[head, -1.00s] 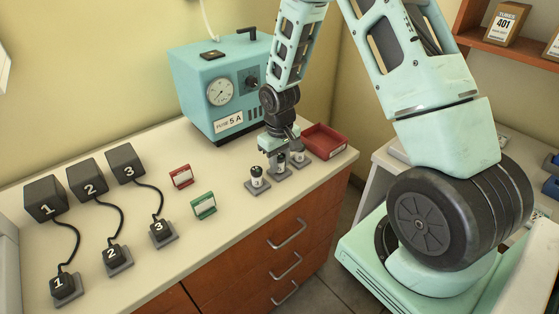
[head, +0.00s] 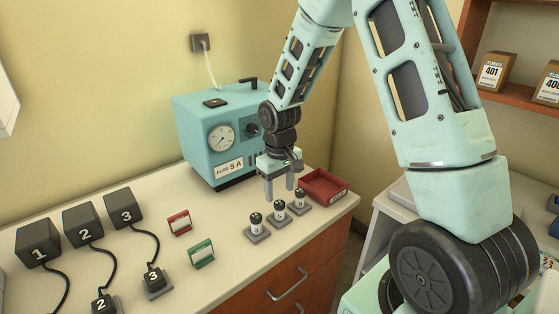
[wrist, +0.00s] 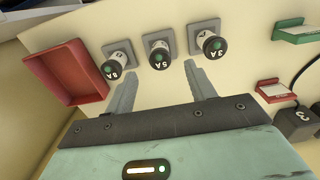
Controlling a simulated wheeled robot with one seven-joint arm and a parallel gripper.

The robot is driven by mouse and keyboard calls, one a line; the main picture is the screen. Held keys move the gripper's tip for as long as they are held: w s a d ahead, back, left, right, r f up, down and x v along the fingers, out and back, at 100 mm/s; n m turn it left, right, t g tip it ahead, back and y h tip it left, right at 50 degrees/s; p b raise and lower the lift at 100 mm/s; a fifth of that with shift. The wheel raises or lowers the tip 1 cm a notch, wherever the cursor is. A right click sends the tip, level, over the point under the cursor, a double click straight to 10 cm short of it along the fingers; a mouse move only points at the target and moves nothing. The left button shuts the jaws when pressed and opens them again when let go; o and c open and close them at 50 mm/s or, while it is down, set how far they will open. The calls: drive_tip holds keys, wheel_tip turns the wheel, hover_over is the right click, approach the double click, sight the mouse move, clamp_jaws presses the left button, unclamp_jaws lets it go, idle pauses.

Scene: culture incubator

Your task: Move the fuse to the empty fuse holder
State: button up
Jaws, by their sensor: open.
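Three dark-capped fuses stand upright in a row on square grey bases: a left one (head: 256,224), a middle one (head: 279,211) and a right one (head: 300,200). In the wrist view their caps read 3A (wrist: 213,46), 5A (wrist: 159,56) and 8A (wrist: 112,68). My gripper (head: 279,194) is open and empty, just behind and above the row. In the wrist view its two fingers (wrist: 159,70) are spread, with the 5A fuse beyond and between their tips. The teal incubator (head: 196,118) behind carries a "FUSE 5A" label. I cannot make out an empty fuse holder.
A red tray (head: 324,187) sits right of the fuses. A red card stand (head: 179,223) and a green one (head: 201,251) stand left of them. Numbered black boxes (head: 84,222) with cabled plugs fill the left counter. The counter's front edge is close to the fuses.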

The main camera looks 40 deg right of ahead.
wheel_tip(320, 180, up, 10)
idle(0.3)
drive_tip(key=shift+f, duration=0.1)
idle(0.3)
drive_tip(key=s+a+r+n, duration=0.15)
drive_tip(key=s+a, duration=0.25)
drive_tip(key=a, duration=0.4)
drive_tip(key=s+a+n, duration=0.2)
drive_tip(key=s+a, duration=0.2)
drive_tip(key=a, duration=0.4)
drive_tip(key=s+a+n, duration=0.2)
drive_tip(key=s+a, duration=0.2)
drive_tip(key=s, duration=0.4)
drive_tip(key=s+a+n, duration=0.2)
drive_tip(key=s+a, duration=0.2)
drive_tip(key=s, duration=0.4)
drive_tip(key=shift+a+f+y, duration=0.2)
drive_tip(key=shift+a+y, duration=0.05)
drive_tip(key=shift+y, duration=0.05)
drive_tip(key=shift+s, duration=0.1)
